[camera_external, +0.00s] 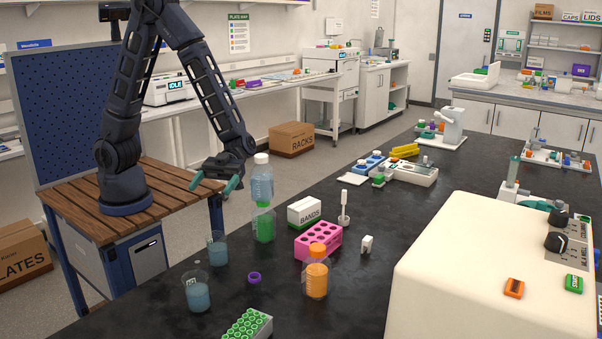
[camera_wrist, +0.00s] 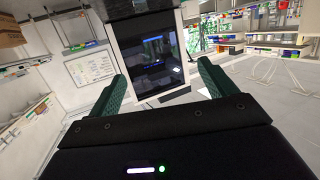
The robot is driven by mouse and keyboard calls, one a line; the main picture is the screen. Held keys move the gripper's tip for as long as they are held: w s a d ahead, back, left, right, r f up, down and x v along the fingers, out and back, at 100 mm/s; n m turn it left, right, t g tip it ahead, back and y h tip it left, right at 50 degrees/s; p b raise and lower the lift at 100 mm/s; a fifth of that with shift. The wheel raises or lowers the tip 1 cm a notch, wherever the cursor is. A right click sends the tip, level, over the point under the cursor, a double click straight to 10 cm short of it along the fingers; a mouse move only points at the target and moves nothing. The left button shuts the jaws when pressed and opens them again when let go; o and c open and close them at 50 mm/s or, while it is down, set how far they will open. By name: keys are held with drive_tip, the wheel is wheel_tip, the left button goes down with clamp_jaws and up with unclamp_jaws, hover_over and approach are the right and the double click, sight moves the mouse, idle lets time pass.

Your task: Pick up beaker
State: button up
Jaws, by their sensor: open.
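Two clear beakers with blue liquid stand upright on the dark bench at its near left: one beaker (camera_external: 217,249) farther back and one beaker (camera_external: 197,293) nearer the camera. My gripper (camera_external: 213,184) is open and empty. It is above the bench's left edge, higher in the picture than both beakers and apart from them. In the wrist view my green gripper fingers (camera_wrist: 162,72) are spread wide with nothing held between them. No beaker can be made out in the wrist view.
A blue bottle with a white cap (camera_external: 262,181) and a green bottle (camera_external: 264,224) stand close right of my gripper.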

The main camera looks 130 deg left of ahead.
approach(212, 244)
drive_tip(key=w+d+r, duration=0.2)
drive_tip(key=d, duration=0.3)
wheel_tip(212, 244, down, 3)
drive_tip(key=shift+d+f, duration=0.1)
drive_tip(key=shift+x, duration=1.15)
drive_tip(key=shift+w+d+f, duration=0.1)
drive_tip(key=shift+d+f, duration=0.05)
drive_tip(key=shift+d, duration=0.15)
drive_tip(key=shift+c, duration=0.2)
drive_tip(key=c, duration=1.1)
drive_tip(key=shift+c, duration=0.2)
